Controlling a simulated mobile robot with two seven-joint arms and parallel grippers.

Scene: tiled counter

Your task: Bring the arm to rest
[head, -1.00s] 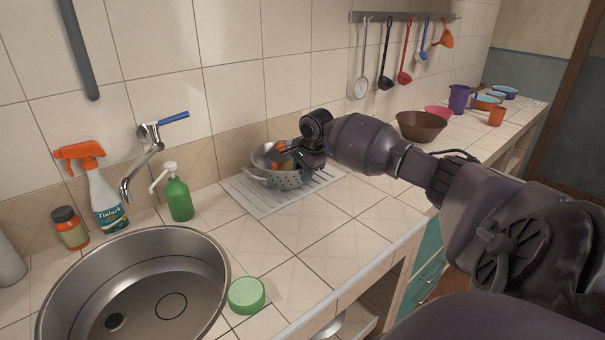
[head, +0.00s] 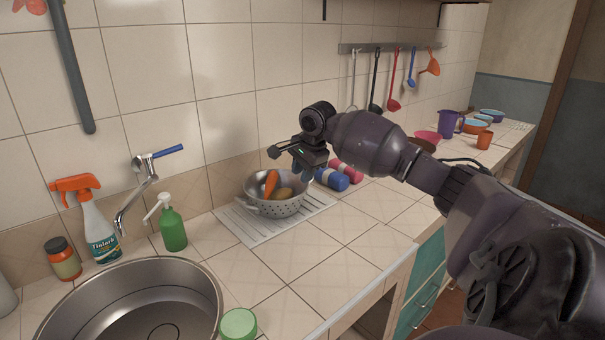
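My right arm reaches in from the right side of the head view. My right gripper (head: 286,164) hangs in the air just above and behind the right rim of the metal colander. Its fingers look spread apart, with nothing between them. The colander (head: 277,207) stands on a ridged white drainboard (head: 240,224). In it lie an orange carrot (head: 271,183) and a brownish, potato-like vegetable (head: 284,192). My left gripper is not in view.
A blue cylindrical object (head: 333,180) and a pink one (head: 346,170) lie behind the gripper. Left are the sink (head: 140,280), green soap bottle (head: 173,229) and spray bottle (head: 98,232).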

